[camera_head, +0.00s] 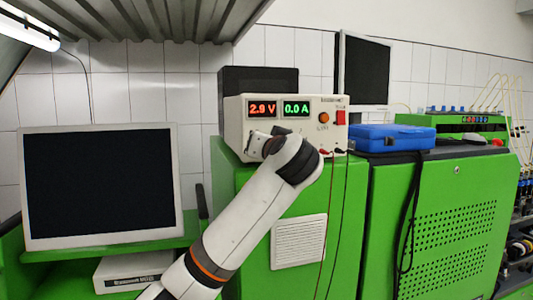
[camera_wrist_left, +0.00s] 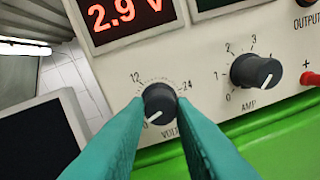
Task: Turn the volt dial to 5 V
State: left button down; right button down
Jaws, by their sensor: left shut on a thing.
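The white power supply (camera_head: 312,133) stands on the green cabinet. Its red display (camera_head: 262,108) reads 2.9 V and its green display (camera_head: 296,108) reads 0.0 A. In the left wrist view the black volt dial (camera_wrist_left: 160,106) sits between the fingertips of my left gripper (camera_wrist_left: 158,112), which is shut on it. The dial's white pointer line points to the lower left. In the head view my left arm hides the dial and most of the gripper. My right gripper is not in view.
The black amp dial (camera_wrist_left: 256,71) is close on the right of the volt dial. A red switch (camera_head: 341,117) and an orange output button (camera_head: 323,117) are on the panel's right. A blue case (camera_head: 392,138) lies right of the supply, and a monitor (camera_head: 98,185) stands left.

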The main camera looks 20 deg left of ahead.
pick_arm(q)
jog(key=shift+m, duration=1.6)
jog(key=c, duration=1.2)
grip_release()
jog(key=shift+d+r, duration=0.1)
jog(key=shift+c, duration=0.2)
jog(key=b+v, duration=0.6)
jog(key=v, duration=0.6)
jog(key=shift+b, duration=0.3)
